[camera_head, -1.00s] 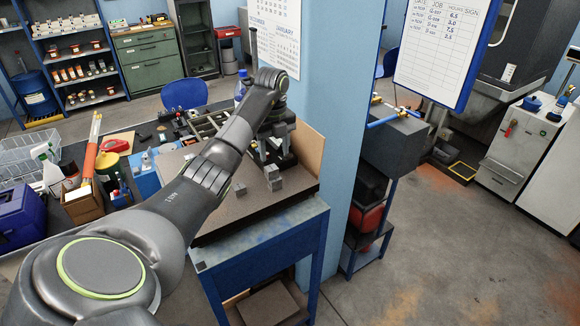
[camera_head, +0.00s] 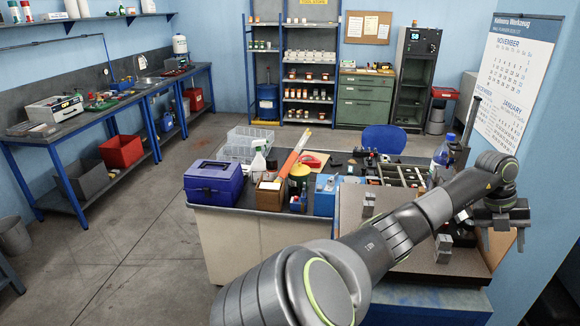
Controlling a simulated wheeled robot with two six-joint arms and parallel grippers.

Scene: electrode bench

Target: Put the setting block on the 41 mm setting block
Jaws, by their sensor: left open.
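My left gripper (camera_head: 502,232) is at the right of the view, pointing down beside the blue wall, open, with nothing seen between its fingers. A small grey metal block (camera_head: 444,247) stands on the dark bench plate (camera_head: 415,262), left of the gripper and apart from it. More small grey metal pieces (camera_head: 369,204) stand farther left on the plate, beyond my forearm. I cannot tell which is the setting block and which is the 41 mm setting block. My left arm hides part of the plate. My right gripper is not in view.
A dark stand (camera_head: 472,135) with an upright post is behind my wrist. A blue bottle (camera_head: 441,155) and a parts tray (camera_head: 402,174) are behind the plate. A wall calendar (camera_head: 515,80) hangs at right.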

